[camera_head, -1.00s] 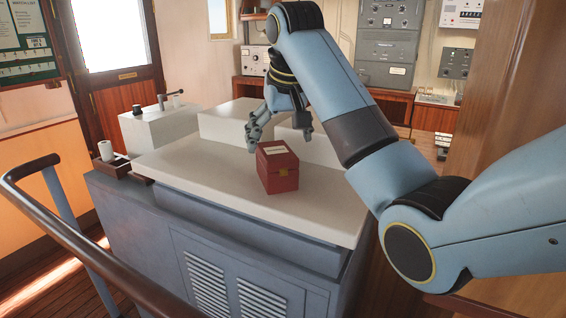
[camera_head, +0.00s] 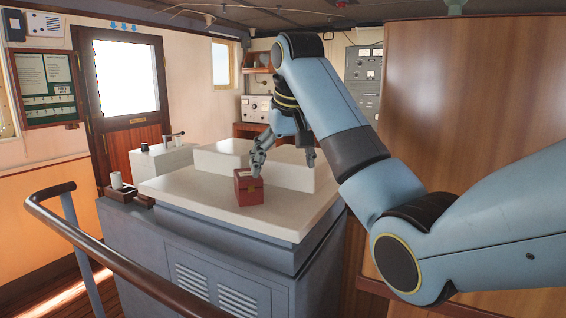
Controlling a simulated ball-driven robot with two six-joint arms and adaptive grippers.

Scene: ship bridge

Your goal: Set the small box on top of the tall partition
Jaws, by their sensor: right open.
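The small box (camera_head: 249,190) is dark red with a pale label and a small clasp. It stands upright on the white counter top (camera_head: 292,212), near its front edge. My right gripper (camera_head: 284,162) is open and empty above the counter, behind and to the right of the box. Its left finger overlaps the box's top right corner in the picture; I cannot tell if they touch. A tall wooden partition (camera_head: 455,95) rises at the right, partly hidden by my right arm; its top is near the ceiling. My left gripper is not in view.
A low white raised ledge (camera_head: 215,163) runs along the back of the counter. A curved handrail (camera_head: 95,245) stands at the front left. A smaller white block (camera_head: 160,160) with a lever stands behind the counter's left end. The counter's right part is clear.

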